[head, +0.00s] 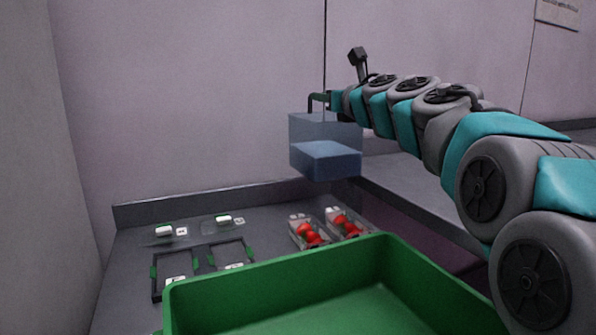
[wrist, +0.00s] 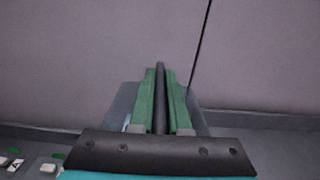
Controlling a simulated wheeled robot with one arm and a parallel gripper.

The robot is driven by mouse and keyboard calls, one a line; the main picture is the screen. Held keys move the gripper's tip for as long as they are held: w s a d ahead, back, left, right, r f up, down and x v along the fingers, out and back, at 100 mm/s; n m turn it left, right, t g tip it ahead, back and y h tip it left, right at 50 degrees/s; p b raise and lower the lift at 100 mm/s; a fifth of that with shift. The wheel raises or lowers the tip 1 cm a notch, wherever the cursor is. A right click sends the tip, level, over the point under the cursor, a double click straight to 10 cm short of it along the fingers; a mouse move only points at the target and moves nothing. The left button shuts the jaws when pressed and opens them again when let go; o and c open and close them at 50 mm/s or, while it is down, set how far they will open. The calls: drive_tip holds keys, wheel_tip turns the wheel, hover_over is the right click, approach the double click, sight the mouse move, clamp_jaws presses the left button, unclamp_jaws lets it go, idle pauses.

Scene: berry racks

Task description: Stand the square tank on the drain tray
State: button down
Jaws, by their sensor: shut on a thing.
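The square tank (head: 325,160) is a clear box with blue liquid in its lower part. It hangs in the air, roughly upright, above the back of the grey bench. My gripper (head: 325,100) is shut on the tank's dark top handle. In the wrist view the green fingers (wrist: 160,100) clamp a dark bar, with the tank's translucent wall (wrist: 122,105) showing below them. I cannot tell for sure which thing is the drain tray; a dark frame with green clips (head: 155,282) lies on the bench at the left.
A large green crate (head: 375,250) fills the front. Two small trays with red berries (head: 308,236) (head: 345,222) lie on the bench behind it. Small white pieces (head: 164,231) (head: 223,219) lie at the back left. A low rim (head: 200,203) and wall close off the back.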

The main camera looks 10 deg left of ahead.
drive_tip(key=shift+d+f+b, duration=0.1)
drive_tip(key=shift+f+b, duration=1.25)
drive_tip(key=shift+f, duration=3.65)
drive_tip(key=c, duration=0.9)
unclamp_jaws()
